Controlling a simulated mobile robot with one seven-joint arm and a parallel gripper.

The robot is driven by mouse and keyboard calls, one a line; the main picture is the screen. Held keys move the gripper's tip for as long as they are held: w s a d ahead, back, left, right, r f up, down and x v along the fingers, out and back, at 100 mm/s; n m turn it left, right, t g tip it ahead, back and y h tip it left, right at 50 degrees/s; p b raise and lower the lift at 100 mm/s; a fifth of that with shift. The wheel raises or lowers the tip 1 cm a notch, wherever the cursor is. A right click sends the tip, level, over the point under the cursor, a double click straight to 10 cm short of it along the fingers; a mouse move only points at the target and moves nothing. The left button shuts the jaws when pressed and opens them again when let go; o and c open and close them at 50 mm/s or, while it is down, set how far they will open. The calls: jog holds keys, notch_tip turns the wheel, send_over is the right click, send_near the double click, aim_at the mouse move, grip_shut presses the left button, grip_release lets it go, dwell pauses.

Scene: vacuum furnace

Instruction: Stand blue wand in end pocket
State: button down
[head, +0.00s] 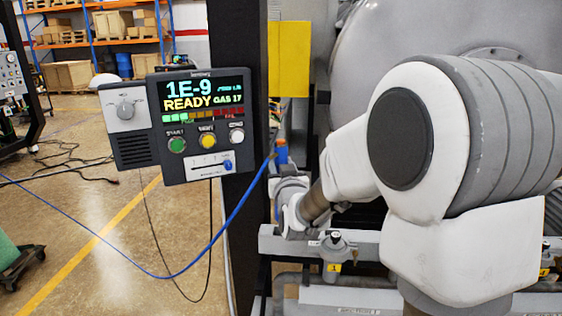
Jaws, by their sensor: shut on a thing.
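My gripper (281,175) is beside the dark column, at the end of my arm, and its fingers are small and partly hidden. It is shut on the blue wand (281,154), whose blue upper part with an orange band shows just above it. The wand looks roughly upright, and its lower part is hidden by my gripper. A blue cable (228,222) runs from near the wand down to the left. I cannot make out the end pocket.
A grey detector panel (184,124) with a lit screen reading "1E-9 READY" hangs on the dark column (239,60). A grey rail (357,244) with a valve tagged 1 (334,249) runs below my arm. The large grey furnace vessel (400,45) stands behind. Open floor lies left.

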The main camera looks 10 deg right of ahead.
jog(key=shift+f+b, duration=2.2)
jog(key=shift+f, duration=1.2)
jog(key=shift+f+b, duration=0.3)
jog(key=shift+b, duration=0.3)
jog(key=shift+c, duration=1.9)
grip_release()
jog(key=s+b, duration=1)
jog(key=s, duration=0.7)
jog(key=shift+s+a+b, duration=0.2)
jog(key=shift+a+b, duration=0.1)
jog(key=shift+a, duration=0.15)
